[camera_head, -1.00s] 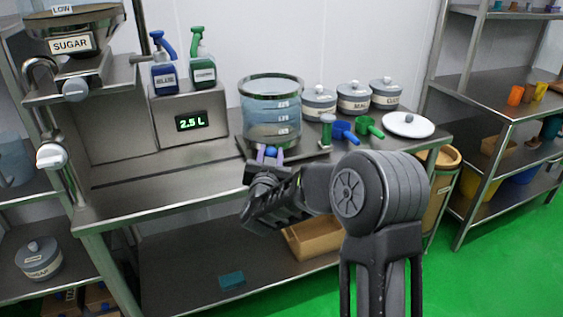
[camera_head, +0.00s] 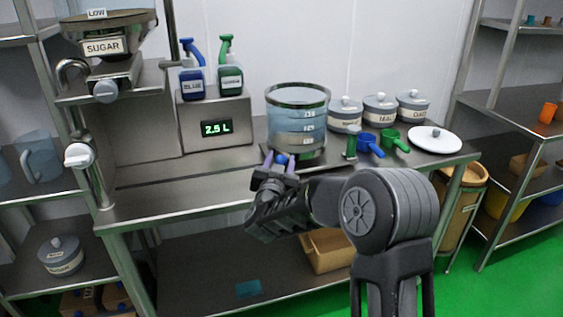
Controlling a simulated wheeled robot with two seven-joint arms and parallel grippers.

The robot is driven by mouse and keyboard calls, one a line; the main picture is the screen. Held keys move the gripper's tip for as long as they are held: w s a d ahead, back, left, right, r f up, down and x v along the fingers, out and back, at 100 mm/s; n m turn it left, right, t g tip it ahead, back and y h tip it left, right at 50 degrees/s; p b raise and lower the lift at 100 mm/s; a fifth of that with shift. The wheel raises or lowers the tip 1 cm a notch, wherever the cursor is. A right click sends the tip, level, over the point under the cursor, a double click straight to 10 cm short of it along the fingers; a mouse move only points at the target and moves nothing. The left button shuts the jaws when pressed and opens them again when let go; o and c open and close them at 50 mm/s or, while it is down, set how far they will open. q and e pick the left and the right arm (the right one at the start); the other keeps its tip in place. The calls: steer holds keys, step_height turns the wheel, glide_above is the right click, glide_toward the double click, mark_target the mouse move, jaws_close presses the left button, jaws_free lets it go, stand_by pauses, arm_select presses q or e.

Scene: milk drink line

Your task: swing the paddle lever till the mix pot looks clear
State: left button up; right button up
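The mix pot (camera_head: 298,118) is a see-through round pot with a dark rim and white level marks, standing on the bench. Its contents look pale blue, with a darker, greenish band near the bottom. A blue ball knob (camera_head: 281,159), apparently the paddle lever's end, sticks out at the pot's front left. My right gripper (camera_head: 280,163) is at the knob, its two purple-grey fingers on either side of it. A gap shows beside the knob, so the fingers look open around it. The lever's arm is mostly hidden. My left gripper is out of view.
A display box (camera_head: 217,128) reading 2.5 L stands left of the pot, with blue (camera_head: 192,82) and green (camera_head: 230,80) bottles on top. Lidded jars (camera_head: 380,110), a blue scoop (camera_head: 369,143), a green scoop (camera_head: 394,139) and a white lid (camera_head: 434,139) sit right.

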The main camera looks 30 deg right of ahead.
steer(key=shift+o, duration=1)
steer(key=shift+d, duration=0.1)
steer(key=shift+s, duration=0.15)
steer(key=v, duration=0.7)
steer(key=shift+s+a, duration=0.2)
steer(key=shift+a, duration=0.1)
steer(key=n+b, duration=0.4)
steer(key=b, duration=0.2)
steer(key=shift+d, duration=0.1)
